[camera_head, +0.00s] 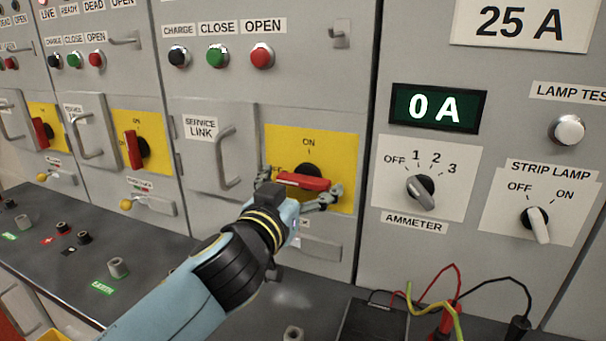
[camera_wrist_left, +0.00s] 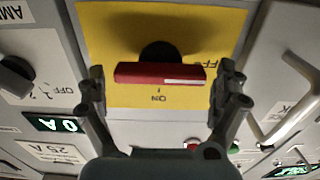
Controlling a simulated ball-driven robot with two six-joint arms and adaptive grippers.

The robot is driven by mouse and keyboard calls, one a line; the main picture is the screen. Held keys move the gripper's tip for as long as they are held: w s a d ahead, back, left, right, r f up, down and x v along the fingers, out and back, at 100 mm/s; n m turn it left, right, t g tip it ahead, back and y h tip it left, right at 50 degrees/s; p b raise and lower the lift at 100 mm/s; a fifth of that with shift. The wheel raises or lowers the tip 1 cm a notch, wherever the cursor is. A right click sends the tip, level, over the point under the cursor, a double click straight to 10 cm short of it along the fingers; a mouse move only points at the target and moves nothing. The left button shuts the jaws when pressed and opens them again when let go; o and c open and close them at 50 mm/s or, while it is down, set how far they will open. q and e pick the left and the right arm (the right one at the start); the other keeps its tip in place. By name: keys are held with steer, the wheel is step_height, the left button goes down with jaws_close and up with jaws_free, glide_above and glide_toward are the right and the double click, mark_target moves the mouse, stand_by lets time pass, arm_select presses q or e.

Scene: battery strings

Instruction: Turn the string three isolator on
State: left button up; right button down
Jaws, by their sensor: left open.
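The isolator on the nearest cubicle has a yellow plate (camera_head: 340,150) marked ON at the top. Its red handle (camera_head: 303,181) lies roughly horizontal, in line with the OFF mark, on a black hub. My left gripper (camera_head: 300,184) is in front of it with its fingers apart, one near each end of the handle. In the left wrist view, upside down, the red handle (camera_wrist_left: 160,75) lies between the two open fingers, with visible gaps at both ends. Part of the OFF lettering is hidden in the head view. My right gripper is not in view.
A service link door handle (camera_head: 226,157) stands out just left of the isolator. Two more isolators, with upright red handles (camera_head: 131,150), are farther left. An ammeter knob (camera_head: 421,191) is to the right. Terminals and test leads (camera_head: 445,315) occupy the bench below.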

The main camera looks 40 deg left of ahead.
arm_select(q)
steer(key=shift+w+a, duration=0.15)
steer(key=shift+w, duration=0.55)
steer(key=c, duration=0.9)
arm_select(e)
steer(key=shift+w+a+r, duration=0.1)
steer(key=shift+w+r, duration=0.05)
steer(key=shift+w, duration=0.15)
